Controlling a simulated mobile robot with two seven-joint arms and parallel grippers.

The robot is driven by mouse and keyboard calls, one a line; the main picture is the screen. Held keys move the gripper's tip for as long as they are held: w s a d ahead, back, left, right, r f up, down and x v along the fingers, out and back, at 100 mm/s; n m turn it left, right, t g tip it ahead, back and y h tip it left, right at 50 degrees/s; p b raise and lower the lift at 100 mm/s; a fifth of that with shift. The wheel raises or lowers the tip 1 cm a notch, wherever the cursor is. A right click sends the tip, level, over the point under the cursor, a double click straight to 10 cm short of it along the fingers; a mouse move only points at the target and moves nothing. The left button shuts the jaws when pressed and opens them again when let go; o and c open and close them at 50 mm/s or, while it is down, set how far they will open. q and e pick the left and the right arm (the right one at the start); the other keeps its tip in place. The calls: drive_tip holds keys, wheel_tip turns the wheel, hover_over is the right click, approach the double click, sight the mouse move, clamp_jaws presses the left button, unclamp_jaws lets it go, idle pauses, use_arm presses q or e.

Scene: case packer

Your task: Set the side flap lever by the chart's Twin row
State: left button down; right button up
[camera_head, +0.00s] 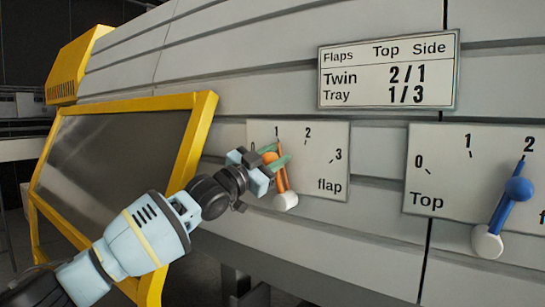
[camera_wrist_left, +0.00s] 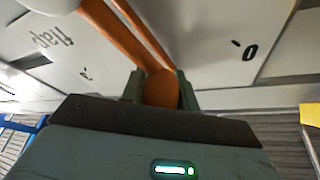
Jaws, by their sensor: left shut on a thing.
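The orange lever (camera_head: 281,180) sits on the left dial panel (camera_head: 325,180), which reads "flap" and shows 1, 2 and 3. The lever rises from a white pivot, and its tip points at the 1. My left gripper (camera_head: 270,159) is shut on its orange knob, which also shows between the fingers in the left wrist view (camera_wrist_left: 161,88). A 0 shows on the panel (camera_wrist_left: 225,75) there. The chart (camera_head: 388,72) gives Twin as 2/1 under Top and Side. My right gripper is not in view.
The Top panel (camera_head: 430,170) stands to the right, its blue lever (camera_head: 507,205) pointing at 2. A yellow-framed dark window (camera_head: 110,150) lies left, close behind my left arm. The wall between the two panels is clear.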

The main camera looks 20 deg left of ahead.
use_arm(q)
drive_tip(key=c, duration=1.1)
unclamp_jaws()
drive_tip(key=shift+o, duration=0.2)
drive_tip(key=shift+s+a+f, duration=0.3)
drive_tip(key=shift+s, duration=0.2)
drive_tip(key=v, duration=0.6)
drive_tip(key=shift+s, duration=0.25)
drive_tip(key=shift+a, duration=0.15)
